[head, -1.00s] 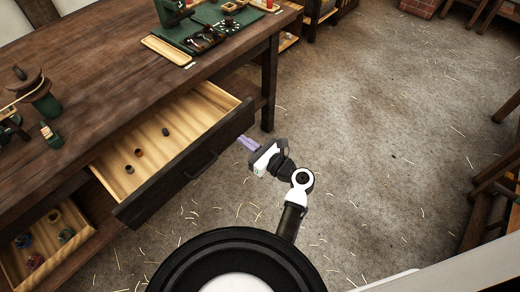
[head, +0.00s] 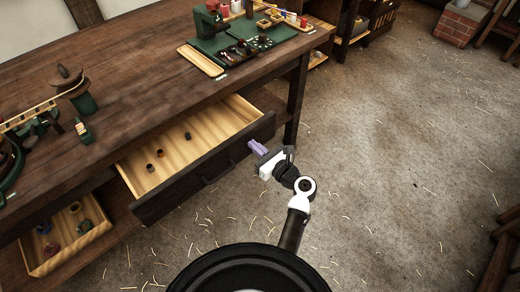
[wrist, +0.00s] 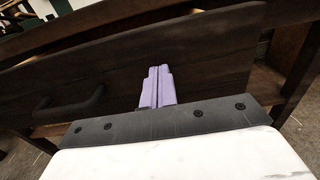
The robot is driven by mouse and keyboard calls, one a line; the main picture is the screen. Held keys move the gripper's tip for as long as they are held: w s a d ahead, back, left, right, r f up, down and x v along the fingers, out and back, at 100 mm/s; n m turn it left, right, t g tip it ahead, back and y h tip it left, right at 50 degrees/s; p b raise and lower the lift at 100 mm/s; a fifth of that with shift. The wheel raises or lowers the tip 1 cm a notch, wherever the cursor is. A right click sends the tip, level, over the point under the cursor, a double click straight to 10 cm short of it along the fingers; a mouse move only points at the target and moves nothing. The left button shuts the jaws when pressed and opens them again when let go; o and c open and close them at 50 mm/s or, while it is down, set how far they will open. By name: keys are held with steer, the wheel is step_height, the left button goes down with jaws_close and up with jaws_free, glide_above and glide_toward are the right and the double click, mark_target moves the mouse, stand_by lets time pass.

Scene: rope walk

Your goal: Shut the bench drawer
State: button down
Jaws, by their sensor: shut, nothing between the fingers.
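The bench drawer (head: 205,168) stands pulled out from under the dark wooden bench (head: 150,80). Its pale wooden inside holds a few small dark pieces. Its dark front has a handle (head: 218,172), which also shows at the left in the wrist view (wrist: 70,104). My gripper (head: 257,148) is shut and empty, with its purple fingers near the right end of the drawer front. In the wrist view the fingers (wrist: 158,86) point at the drawer front (wrist: 200,60). I cannot tell whether they touch it.
A lower wooden tray (head: 65,235) with small items sits under the bench at the left. A bench leg (head: 297,100) stands just beyond the drawer's right end. Straw-littered floor (head: 400,150) at the right is clear.

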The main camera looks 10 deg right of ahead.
steer(key=b+x, duration=0.1)
steer(key=x, duration=1.9)
steer(key=shift+w+a+f, duration=0.1)
steer(key=shift+w+a, duration=0.1)
steer(key=shift+w+a+r, duration=0.1)
steer(key=shift+w+r, duration=0.1)
steer(key=shift+r, duration=0.15)
steer(key=shift+a, duration=0.1)
